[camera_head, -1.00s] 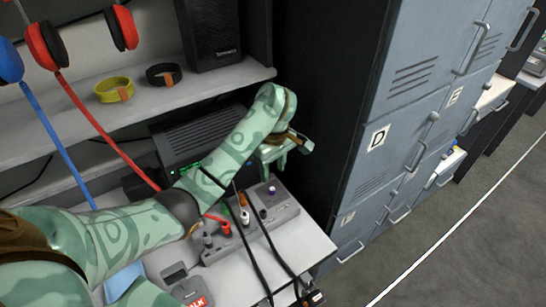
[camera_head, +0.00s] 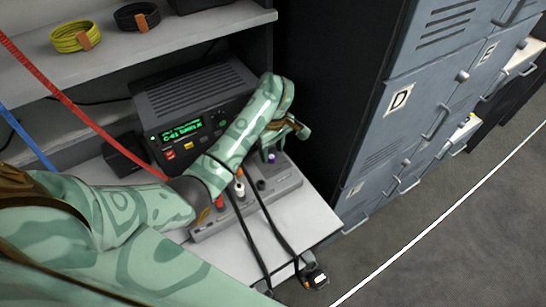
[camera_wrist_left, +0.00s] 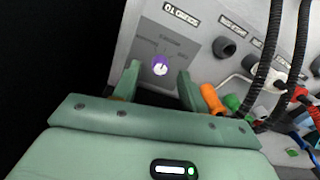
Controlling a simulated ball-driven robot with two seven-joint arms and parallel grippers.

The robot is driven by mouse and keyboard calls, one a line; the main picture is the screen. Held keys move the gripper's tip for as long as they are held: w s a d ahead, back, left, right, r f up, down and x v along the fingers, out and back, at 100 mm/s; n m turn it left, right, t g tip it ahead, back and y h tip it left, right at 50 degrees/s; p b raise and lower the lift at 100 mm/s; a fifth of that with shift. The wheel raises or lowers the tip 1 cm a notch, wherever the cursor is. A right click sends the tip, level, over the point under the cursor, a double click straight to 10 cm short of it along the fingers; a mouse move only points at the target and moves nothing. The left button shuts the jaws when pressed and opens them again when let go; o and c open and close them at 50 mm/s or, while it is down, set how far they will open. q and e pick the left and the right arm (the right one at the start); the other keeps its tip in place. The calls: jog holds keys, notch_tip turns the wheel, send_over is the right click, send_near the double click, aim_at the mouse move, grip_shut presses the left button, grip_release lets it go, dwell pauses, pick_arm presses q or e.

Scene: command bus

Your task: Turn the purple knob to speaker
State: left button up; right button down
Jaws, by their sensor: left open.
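The purple knob (camera_head: 261,184) is on the right end of a grey control panel (camera_head: 286,181) on the white desk. In the left wrist view the knob (camera_wrist_left: 160,66) is purple with a white pointer mark, on a face with small printed labels too blurred to read. My left gripper (camera_head: 281,146) is just above the panel's right end. In the left wrist view its green fingers (camera_wrist_left: 158,82) are open, one on each side of the knob in the picture, and nothing is gripped. Whether they touch it cannot be told. My right gripper is not in view.
A black radio unit (camera_head: 185,97) with a lit green display stands behind the panel. Black cables (camera_head: 262,232) run across the panel and desk. An orange connector (camera_wrist_left: 211,98) is beside the right finger. Grey lockers (camera_head: 400,110) stand to the right.

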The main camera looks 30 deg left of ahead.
pick_arm(q)
jog(key=shift+a+f+b, duration=0.1)
jog(key=shift+f+b, duration=0.2)
jog(key=shift+f, duration=0.8)
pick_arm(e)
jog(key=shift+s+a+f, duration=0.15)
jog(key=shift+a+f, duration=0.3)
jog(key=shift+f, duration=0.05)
pick_arm(q)
jog(key=shift+c, duration=0.3)
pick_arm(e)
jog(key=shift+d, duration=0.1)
pick_arm(q)
grip_shut()
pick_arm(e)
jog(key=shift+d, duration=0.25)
